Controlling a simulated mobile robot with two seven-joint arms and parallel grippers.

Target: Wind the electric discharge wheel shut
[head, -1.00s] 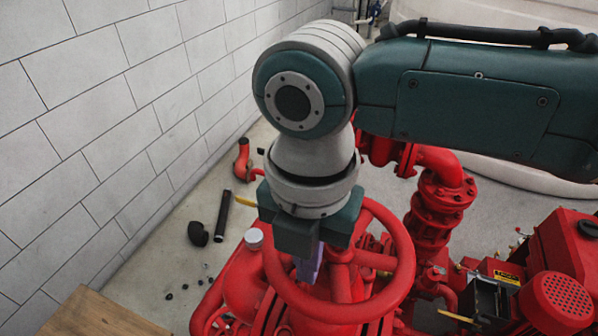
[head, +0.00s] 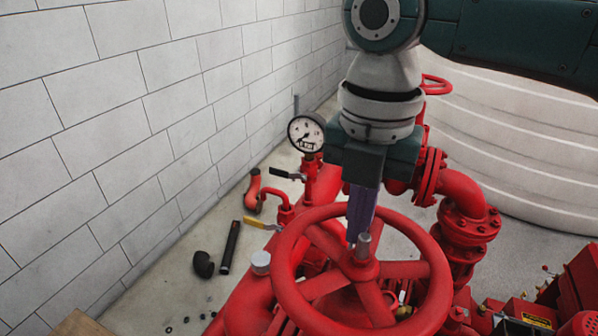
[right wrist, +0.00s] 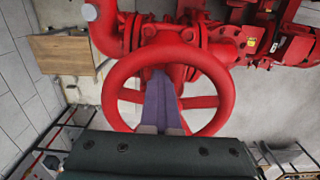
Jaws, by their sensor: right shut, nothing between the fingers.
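The red handwheel (head: 283,265) lies in the lower middle of the head view, with spokes and a grey stem end at its hub. It also fills the middle of the right wrist view (right wrist: 224,88). My right gripper (head: 358,238) comes down from above, its purple fingers together and empty. In the head view the fingers overlap the wheel's far rim and end beside the stem end. In the right wrist view the fingers (right wrist: 158,76) overlap the wheel's opening. Whether they touch the wheel I cannot tell. My left gripper is not in view.
A pressure gauge (head: 306,134) stands behind the wheel on the left, near a yellow lever (head: 260,223). Red flanged pipework (head: 468,215) rises on the right. A white ribbed tank (head: 520,150) stands behind. A black pipe (head: 230,247) lies on the floor by the block wall.

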